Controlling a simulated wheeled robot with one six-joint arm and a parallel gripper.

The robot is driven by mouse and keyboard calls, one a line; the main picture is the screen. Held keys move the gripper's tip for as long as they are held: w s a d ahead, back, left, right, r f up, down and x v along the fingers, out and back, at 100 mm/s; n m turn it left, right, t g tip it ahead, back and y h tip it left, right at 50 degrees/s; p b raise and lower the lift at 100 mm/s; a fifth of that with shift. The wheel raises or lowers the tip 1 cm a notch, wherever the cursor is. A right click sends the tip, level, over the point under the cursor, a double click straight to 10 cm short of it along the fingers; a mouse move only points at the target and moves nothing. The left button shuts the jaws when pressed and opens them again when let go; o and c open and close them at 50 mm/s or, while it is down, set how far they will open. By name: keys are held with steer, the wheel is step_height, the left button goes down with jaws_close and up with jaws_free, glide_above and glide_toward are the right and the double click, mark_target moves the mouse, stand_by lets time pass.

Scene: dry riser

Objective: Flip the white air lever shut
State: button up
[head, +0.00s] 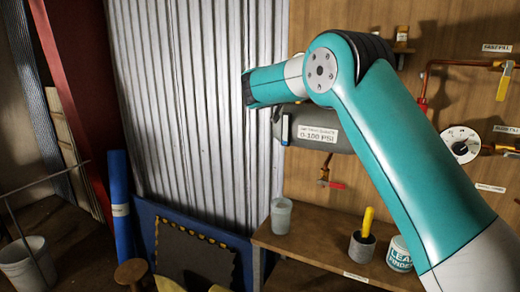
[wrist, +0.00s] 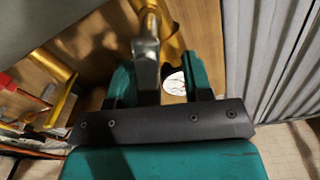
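In the wrist view, a pale grey-white lever-like bar (wrist: 147,65) hangs from a brass fitting and reaches down between the teal fingers of my gripper (wrist: 160,84), close to the left one. The fingers stand apart; I cannot tell whether either touches the bar. In the head view, a small white upright bar (head: 285,130) shows at the left end of the grey tank (head: 345,139), and it may be the same lever. My fingertips are hidden in the head view behind my teal arm.
A white round dial (wrist: 175,83) shows behind the fingers. Under the tank is a red-handled valve (head: 331,184). A yellow lever (head: 503,85) and a white gauge (head: 461,145) are on the wall at right. A cup (head: 281,216) stands on the wooden bench (head: 315,252).

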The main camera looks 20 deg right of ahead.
steer(key=shift+w+a+r+n+p, duration=0.2)
steer(key=shift+n+p, duration=0.45)
steer(key=shift+p, duration=0.85)
steer(key=shift+w+a+r+n+p, duration=0.15)
steer(key=shift+n+p, duration=0.5)
steer(key=shift+p, duration=0.8)
steer(key=shift+s+a+f+b, duration=0.2)
steer(key=shift+a+f+b, duration=0.3)
steer(key=shift+b, duration=0.15)
steer(key=b+v, duration=0.8)
steer(key=v, duration=0.9)
steer(key=s+a+f+n+g+y+b, duration=0.1)
steer(key=s+a+f+n+y, duration=0.2)
steer(key=f+y, duration=0.3)
steer(key=s+a+f+n+g+y+b, duration=0.1)
steer(key=s+a+f+n+g+y, duration=0.1)
steer(key=s+f+n+y, duration=0.3)
steer(key=shift+s+a+f+n+y, duration=0.3)
steer(key=shift+s+a+f+y, duration=0.45)
steer(key=shift+f, duration=1.6)
steer(key=shift+w+a+h, duration=0.15)
steer(key=shift+w+h, duration=0.05)
steer(key=shift+h, duration=0.05)
